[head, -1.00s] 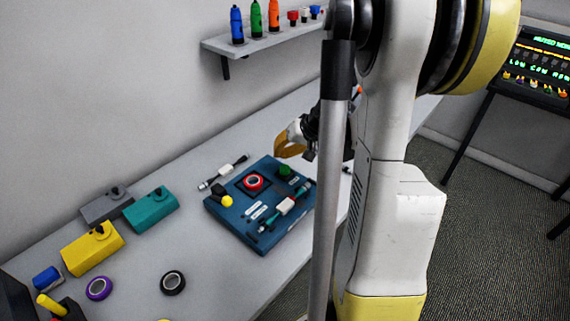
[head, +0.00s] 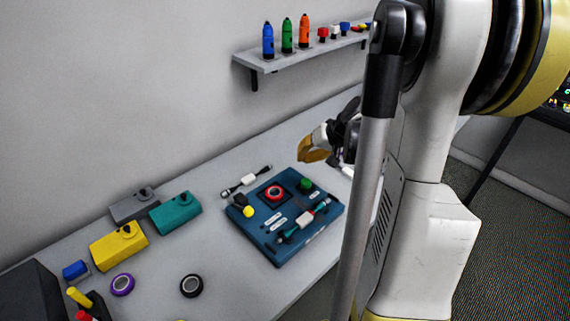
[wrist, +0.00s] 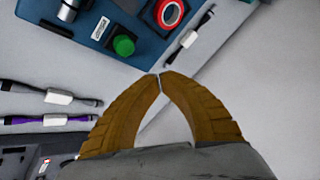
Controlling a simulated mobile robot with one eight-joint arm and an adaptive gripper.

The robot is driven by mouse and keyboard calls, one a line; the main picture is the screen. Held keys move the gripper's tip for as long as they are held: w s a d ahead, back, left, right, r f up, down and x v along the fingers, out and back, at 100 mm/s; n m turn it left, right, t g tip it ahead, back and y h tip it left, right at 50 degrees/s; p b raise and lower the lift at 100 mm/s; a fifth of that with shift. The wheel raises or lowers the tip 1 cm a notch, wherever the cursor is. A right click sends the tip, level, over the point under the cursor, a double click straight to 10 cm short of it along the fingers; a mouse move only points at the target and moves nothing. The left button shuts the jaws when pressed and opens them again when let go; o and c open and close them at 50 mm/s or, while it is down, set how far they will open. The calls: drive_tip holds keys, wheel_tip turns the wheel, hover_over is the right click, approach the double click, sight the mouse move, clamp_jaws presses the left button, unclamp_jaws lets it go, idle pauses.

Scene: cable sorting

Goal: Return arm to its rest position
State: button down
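My gripper (head: 314,146) is raised above the far side of the table, behind the blue board in the head view. In the wrist view its two tan fingers (wrist: 162,76) meet at the tips, with nothing seen between them. The blue board (head: 276,252) lies on the table with a red tape ring (head: 274,193), a green knob (head: 305,184), a yellow knob (head: 248,211) and a white-tagged teal cable (head: 305,218). The wrist view shows the board's green knob (wrist: 123,45) and red ring (wrist: 170,12). My arm hides part of the table's right side.
A white-tagged cable (head: 248,179) lies behind the board. Grey (head: 132,207), teal (head: 176,213) and yellow (head: 119,247) boxes stand left, with purple (head: 122,284) and black (head: 191,286) tape rolls in front. A wall shelf (head: 300,56) holds bottles. Two cables (wrist: 55,98) show in the wrist view.

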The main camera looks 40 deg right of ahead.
drive_tip(key=s+a+r+n, duration=0.2)
drive_tip(key=s+a, duration=0.2)
drive_tip(key=a, duration=0.5)
drive_tip(key=s+a+r+n+h, duration=0.1)
drive_tip(key=s+a+r+n, duration=0.1)
drive_tip(key=a, duration=0.8)
drive_tip(key=s+a+r+n, duration=0.2)
drive_tip(key=s+a+r, duration=0.2)
drive_tip(key=a, duration=0.5)
drive_tip(key=s, duration=0.2)
drive_tip(key=shift+s+a+r+n+b, duration=0.2)
drive_tip(key=shift+s+a+n+b, duration=0.15)
drive_tip(key=shift+a+n+b, duration=0.05)
